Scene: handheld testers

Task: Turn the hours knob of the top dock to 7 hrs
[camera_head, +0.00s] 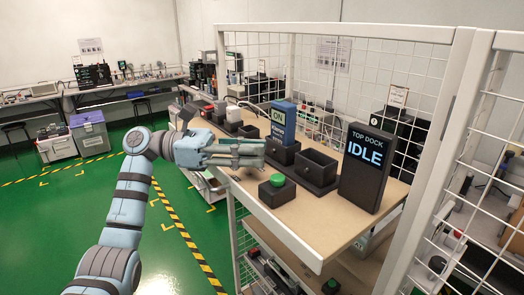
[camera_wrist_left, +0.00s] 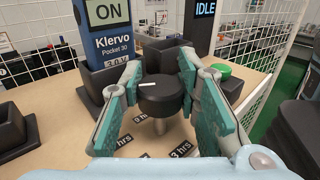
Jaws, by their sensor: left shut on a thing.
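The hours knob (camera_wrist_left: 160,96) is a round black knob with a white pointer line on top. In the left wrist view it stands between the two teal fingers of my left gripper (camera_wrist_left: 160,88), which is shut on it. The pointer lies nearly level across the left of the knob's top. Small dark labels lie below; one reads "3 hrs" (camera_wrist_left: 182,148), another (camera_wrist_left: 130,142) is partly unclear. In the head view my left gripper (camera_head: 258,152) reaches over the shelf and hides the knob. The top dock display (camera_head: 363,168) reads "IDLE". My right gripper is out of view.
A blue tester (camera_head: 283,123) showing "ON" stands in a black holder behind the gripper. An empty black holder (camera_head: 316,169) and a green button (camera_head: 277,181) stand near the display. White wire mesh (camera_head: 432,110) encloses the shelf (camera_head: 310,228), whose front is bare.

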